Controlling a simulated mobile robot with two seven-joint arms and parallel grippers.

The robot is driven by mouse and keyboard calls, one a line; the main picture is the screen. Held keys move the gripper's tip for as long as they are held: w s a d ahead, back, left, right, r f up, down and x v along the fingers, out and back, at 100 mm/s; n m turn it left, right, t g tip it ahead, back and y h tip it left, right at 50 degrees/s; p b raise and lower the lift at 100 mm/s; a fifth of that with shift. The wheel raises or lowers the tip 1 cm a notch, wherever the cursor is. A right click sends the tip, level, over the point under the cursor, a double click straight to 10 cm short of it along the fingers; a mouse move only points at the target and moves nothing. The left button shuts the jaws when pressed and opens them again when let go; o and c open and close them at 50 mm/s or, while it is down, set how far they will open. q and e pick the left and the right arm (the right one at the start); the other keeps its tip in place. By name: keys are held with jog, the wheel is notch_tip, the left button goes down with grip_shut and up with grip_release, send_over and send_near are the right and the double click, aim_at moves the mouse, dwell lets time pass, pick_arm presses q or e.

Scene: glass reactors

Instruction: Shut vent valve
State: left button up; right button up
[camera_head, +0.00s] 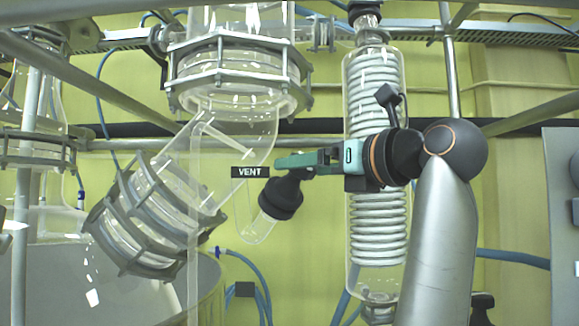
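The vent valve (281,197) is a black cap with a short stem on an angled glass side tube, just below and right of the black VENT label (250,171). My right gripper (287,163), with green fingers, reaches in from the right. Its fingertips are at the upper end of the valve's stem and overlap it in the picture. I see the fingers nearly edge-on, so I cannot tell whether they are apart or closed on the stem, or whether they touch it. My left gripper is not in view.
A glass condenser with a white coil (378,240) stands behind my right arm. A large flanged glass elbow (160,215) is left of the valve. Metal frame bars (90,75) cross the upper part. A grey panel (562,220) stands at the right edge. Blue hoses (255,275) hang below.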

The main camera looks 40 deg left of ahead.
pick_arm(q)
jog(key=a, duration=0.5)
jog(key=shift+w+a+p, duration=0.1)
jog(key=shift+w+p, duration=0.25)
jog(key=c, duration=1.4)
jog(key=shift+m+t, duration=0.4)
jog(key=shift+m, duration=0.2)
